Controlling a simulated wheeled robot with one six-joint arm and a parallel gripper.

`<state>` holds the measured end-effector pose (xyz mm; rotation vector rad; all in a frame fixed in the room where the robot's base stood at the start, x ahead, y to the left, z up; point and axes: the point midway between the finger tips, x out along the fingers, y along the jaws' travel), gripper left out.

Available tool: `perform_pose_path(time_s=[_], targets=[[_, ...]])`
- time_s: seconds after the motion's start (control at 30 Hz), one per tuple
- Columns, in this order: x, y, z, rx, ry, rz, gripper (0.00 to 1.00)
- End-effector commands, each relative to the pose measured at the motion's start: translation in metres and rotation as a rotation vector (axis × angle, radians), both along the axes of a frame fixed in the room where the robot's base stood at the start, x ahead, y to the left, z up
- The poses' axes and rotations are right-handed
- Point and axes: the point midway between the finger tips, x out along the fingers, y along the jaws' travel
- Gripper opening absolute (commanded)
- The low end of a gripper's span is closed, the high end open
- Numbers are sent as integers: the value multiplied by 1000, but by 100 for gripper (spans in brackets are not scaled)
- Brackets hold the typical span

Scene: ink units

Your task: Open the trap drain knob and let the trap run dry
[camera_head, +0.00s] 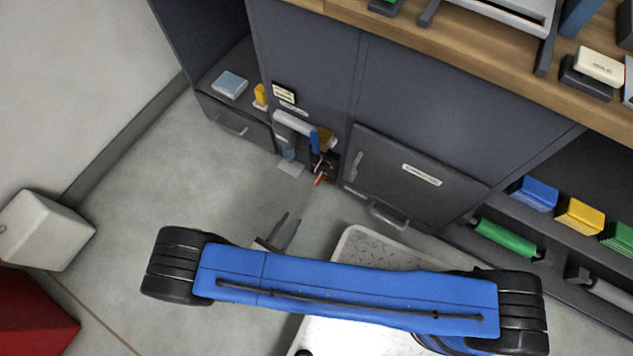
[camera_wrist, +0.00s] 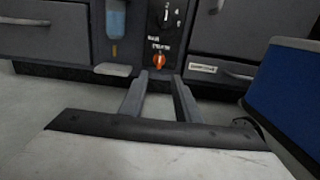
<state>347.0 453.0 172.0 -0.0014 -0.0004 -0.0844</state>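A small orange-red knob (camera_wrist: 159,60) sits low on a black panel in the cabinet front; it also shows in the head view (camera_head: 320,179). Lettering above it is too blurred to read. A bluish clear vessel (camera_wrist: 115,24) with an amber lower part hangs left of the panel. A small grey pad (camera_wrist: 113,70) lies below it. My gripper (camera_wrist: 159,79) is open and empty, its fingers pointing toward the knob, with a gap still between them and it. In the head view my gripper (camera_head: 290,217) is low over the floor, apart from the cabinet.
A black dial (camera_wrist: 166,15) sits above the knob. A blue lever (camera_head: 315,140) stands near the panel. A drawer (camera_wrist: 35,27) is at left, and a cabinet door (camera_head: 415,180) with a handle is at right. Open floor (camera_head: 190,185) lies to the left.

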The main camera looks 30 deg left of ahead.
Motion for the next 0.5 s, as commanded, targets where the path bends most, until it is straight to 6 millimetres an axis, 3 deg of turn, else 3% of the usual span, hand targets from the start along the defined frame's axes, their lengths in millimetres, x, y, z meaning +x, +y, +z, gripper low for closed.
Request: perform_pose_path(time_s=[0.17,0.5], targets=[[18,-1,0,1,0,-2,30],[77,-7,1,1,0,-5,30]])
